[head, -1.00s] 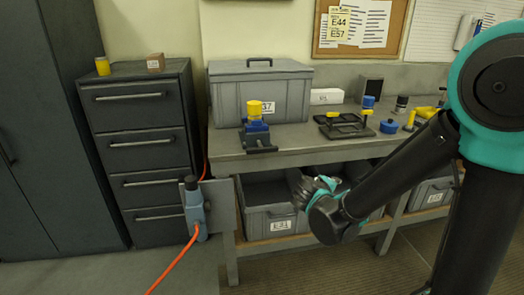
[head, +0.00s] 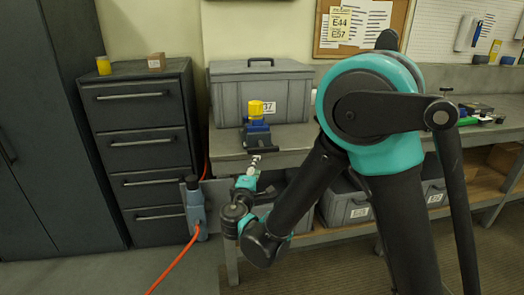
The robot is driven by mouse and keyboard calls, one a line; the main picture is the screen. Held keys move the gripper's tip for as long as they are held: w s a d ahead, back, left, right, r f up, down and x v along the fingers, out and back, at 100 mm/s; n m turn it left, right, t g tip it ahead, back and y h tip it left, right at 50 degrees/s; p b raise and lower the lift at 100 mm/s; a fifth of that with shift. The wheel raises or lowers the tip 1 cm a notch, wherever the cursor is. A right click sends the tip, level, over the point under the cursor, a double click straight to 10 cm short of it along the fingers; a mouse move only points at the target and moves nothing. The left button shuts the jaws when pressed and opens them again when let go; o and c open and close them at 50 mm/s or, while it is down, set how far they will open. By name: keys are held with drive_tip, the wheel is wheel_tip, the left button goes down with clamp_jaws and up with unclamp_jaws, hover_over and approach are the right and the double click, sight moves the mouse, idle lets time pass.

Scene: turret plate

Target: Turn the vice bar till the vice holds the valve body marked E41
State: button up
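A blue vice (head: 256,134) stands near the front edge of the workbench. A yellow valve body (head: 257,108) sits upright in its top; no E41 mark can be read on it. I cannot tell whether the jaws touch it. The vice's dark front part (head: 262,149) faces me, and the bar cannot be clearly made out there. My gripper (head: 254,162) is just below and in front of the vice, small and partly hidden by my wrist. Whether its fingers are open or touch anything cannot be seen.
A grey lidded crate (head: 285,98) stands behind the vice on the workbench (head: 228,144). A blue-grey tool (head: 194,207) with an orange cable hangs at the bench's left end. Drawers (head: 145,185) stand to the left. My arm hides much of the bench on the right.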

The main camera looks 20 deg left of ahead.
sight(262, 151)
drive_tip(key=w, duration=0.4)
drive_tip(key=w+a, duration=0.1)
drive_tip(key=w, duration=0.4)
drive_tip(key=w+a, duration=0.1)
drive_tip(key=w, duration=0.3)
drive_tip(key=shift+w+a, duration=0.1)
drive_tip(key=shift+w, duration=0.1)
drive_tip(key=shift+c, duration=0.4)
clamp_jaws()
